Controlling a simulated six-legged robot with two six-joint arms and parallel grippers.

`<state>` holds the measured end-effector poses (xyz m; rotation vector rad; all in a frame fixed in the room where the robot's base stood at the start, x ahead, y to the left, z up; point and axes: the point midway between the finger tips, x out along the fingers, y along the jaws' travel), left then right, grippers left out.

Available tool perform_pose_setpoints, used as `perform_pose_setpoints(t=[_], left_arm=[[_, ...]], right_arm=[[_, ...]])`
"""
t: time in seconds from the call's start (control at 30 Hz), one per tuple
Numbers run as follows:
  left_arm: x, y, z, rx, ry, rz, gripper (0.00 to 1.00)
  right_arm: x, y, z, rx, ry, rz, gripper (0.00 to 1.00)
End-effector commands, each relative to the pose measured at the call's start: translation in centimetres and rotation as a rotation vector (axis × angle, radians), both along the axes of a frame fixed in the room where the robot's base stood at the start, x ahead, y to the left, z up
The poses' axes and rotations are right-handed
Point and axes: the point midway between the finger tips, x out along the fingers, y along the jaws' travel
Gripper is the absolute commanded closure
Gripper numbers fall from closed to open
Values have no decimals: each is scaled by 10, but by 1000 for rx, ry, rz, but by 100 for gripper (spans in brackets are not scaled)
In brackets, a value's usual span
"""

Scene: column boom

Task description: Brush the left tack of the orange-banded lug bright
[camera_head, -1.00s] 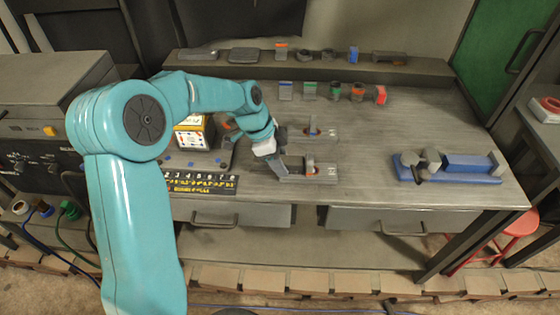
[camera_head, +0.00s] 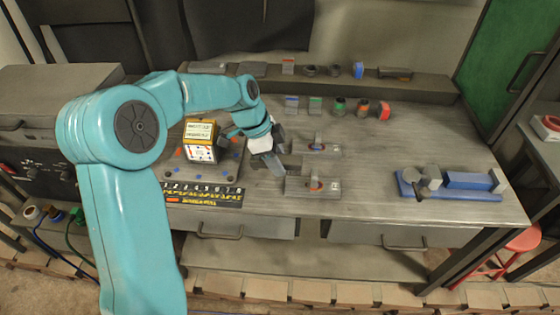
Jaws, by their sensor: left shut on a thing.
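Two grey plates, each with an upright lug, lie on the bench. The near plate (camera_head: 328,190) carries a lug (camera_head: 316,173) with orange and some blue at its foot; this looks like the orange-banded one. The far plate (camera_head: 334,154) carries a lug (camera_head: 318,138) with blue and a little orange at its foot. My left gripper (camera_head: 268,150) is shut on a grey tool (camera_head: 273,164), probably the brush, held tilted to the left of both plates. The tool appears apart from the near lug. The tacks are too small to make out. My right gripper is out of view.
A yellow-topped boxed device (camera_head: 201,140) stands left of my gripper, behind a numbered black strip (camera_head: 202,194). A blue fixture with grey blocks (camera_head: 450,185) sits at right. Several coloured pieces line the back. The bench between plates and fixture is clear.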

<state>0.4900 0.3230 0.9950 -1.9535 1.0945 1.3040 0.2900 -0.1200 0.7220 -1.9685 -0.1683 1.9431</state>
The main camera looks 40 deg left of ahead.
Motion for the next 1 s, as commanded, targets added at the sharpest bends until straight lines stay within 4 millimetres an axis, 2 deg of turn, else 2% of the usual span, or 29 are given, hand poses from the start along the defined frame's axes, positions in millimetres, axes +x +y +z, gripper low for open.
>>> perform_pose_setpoints(t=[0.57,0.77,1.0], left_arm=[[0,0,-3,0,0,0,94],[2,-3,-15,0,0,-1,94],[6,-11,-39,-1,-1,0,94]], right_arm=[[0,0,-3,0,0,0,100],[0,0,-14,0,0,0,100],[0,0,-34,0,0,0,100]])
